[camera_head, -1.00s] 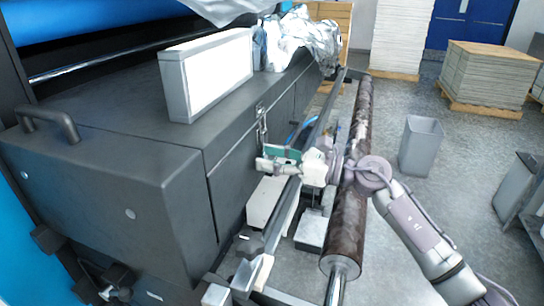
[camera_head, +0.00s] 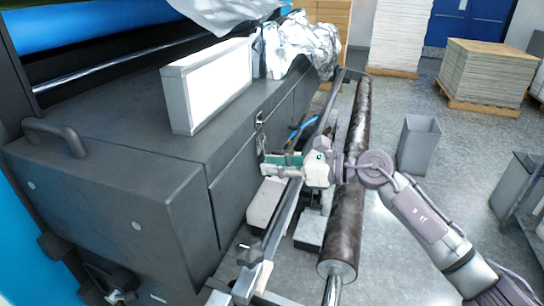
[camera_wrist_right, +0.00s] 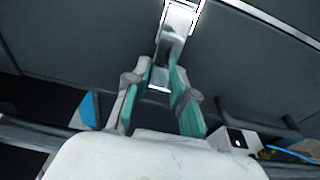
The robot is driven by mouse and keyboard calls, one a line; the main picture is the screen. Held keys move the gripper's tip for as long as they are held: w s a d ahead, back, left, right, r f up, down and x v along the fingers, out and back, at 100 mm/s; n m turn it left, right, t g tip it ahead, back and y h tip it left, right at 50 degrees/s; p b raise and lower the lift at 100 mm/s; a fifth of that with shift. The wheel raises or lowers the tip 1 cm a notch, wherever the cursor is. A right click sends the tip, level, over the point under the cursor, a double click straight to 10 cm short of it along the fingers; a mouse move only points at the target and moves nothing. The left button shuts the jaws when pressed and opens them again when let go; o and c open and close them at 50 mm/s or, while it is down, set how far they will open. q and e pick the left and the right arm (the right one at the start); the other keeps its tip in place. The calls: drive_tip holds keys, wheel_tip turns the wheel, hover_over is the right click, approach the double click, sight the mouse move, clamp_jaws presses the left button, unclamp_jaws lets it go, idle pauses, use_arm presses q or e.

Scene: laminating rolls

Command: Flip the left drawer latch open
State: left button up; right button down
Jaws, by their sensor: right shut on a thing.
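The metal drawer latch (camera_head: 261,119) is on the dark front of the machine, at the seam between drawer panels. In the right wrist view the latch (camera_wrist_right: 180,20) hangs from the top, with its lever tilted outward and its lower end between my fingers. My right gripper (camera_head: 266,160) reaches in from the right, below the latch. In the wrist view the right gripper (camera_wrist_right: 160,82) has its teal-padded fingers shut on the lever's lower end. The fingers hide part of the lever in the head view. My left gripper is not in view.
A long dark roller (camera_head: 346,215) and a metal rail (camera_head: 268,235) run along the machine's front, under my right arm. A grey bin (camera_head: 418,146) stands on the floor at right.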

drive_tip(key=r+h+p, duration=0.1)
drive_tip(key=p, duration=0.1)
drive_tip(key=d+r+g+h+p, duration=0.1)
drive_tip(key=h+p, duration=0.1)
drive_tip(key=shift+s+d+h+p, duration=0.2)
drive_tip(key=shift+d+h+p, duration=0.1)
drive_tip(key=shift+p, duration=0.05)
drive_tip(key=shift+s+d+r+g+h+p, duration=0.1)
drive_tip(key=shift+d+r+g+h+p, duration=0.15)
drive_tip(key=shift+r+g+h+p, duration=0.95)
drive_tip(key=shift+s+d+r+t+h+p, duration=0.1)
drive_tip(key=shift+d+r+h+p, duration=0.3)
drive_tip(key=shift+h, duration=1.65)
drive_tip(key=shift+s+d+r+g+h+p, duration=0.15)
drive_tip(key=shift+r+g+h+p, duration=0.6)
drive_tip(key=shift+h, duration=0.9)
drive_tip(key=shift+f, duration=0.15)
drive_tip(key=c, duration=1)
unclamp_jaws()
drive_tip(key=shift+o, duration=0.2)
